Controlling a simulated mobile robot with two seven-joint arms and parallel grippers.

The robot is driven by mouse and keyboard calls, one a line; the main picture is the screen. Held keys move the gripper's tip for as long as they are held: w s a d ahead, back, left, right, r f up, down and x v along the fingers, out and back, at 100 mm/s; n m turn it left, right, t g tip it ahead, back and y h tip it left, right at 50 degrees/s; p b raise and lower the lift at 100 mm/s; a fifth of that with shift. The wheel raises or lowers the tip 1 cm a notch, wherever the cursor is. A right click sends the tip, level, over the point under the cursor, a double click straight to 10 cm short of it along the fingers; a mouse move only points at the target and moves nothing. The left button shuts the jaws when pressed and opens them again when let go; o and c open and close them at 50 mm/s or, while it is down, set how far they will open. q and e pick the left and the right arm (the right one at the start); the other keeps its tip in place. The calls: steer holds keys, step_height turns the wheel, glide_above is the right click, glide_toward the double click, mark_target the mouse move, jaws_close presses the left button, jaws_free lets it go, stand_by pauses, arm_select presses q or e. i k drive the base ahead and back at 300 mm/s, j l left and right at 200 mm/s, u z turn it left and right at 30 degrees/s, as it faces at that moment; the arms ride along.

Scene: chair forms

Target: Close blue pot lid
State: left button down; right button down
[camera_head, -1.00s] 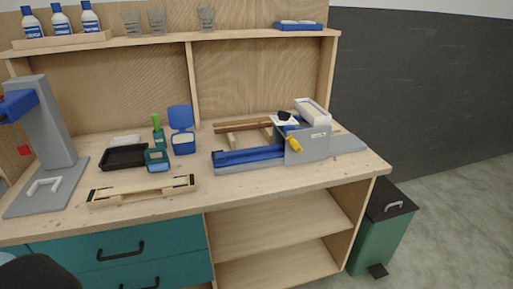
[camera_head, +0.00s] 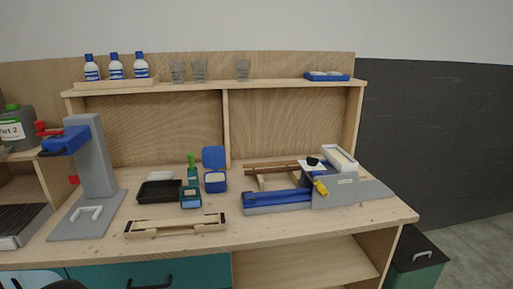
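A small blue pot (camera_head: 215,182) with a pale label stands on the wooden workbench, right of a teal container. Its blue lid (camera_head: 213,157) is open and stands upright at the pot's back edge. Neither of my grippers shows in the head view. A dark rounded shape at the bottom left edge is too cut off to tell.
A teal container (camera_head: 190,197), a green-handled tool in a teal holder (camera_head: 192,172) and a black tray (camera_head: 159,191) stand left of the pot. A wooden frame (camera_head: 176,225) lies in front. A blue-grey machine (camera_head: 300,194) is on the right, a grey press (camera_head: 92,170) on the left.

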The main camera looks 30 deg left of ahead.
mark_target(214, 157)
steer(key=u, duration=0.45)
steer(key=i+u, duration=0.1)
steer(key=u, duration=0.75)
steer(key=l+u, duration=0.1)
steer(key=u, duration=0.75)
steer(key=i+l+u, duration=0.1)
steer(key=l+u, duration=0.35)
steer(key=i+l+u, duration=0.1)
steer(key=l+u, duration=0.2)
steer(key=u, duration=0.2)
steer(key=l+u, duration=0.15)
steer(key=l, duration=0.3)
steer(key=k+l+u, duration=0.15)
steer(key=l, duration=0.3)
steer(key=i, duration=0.05)
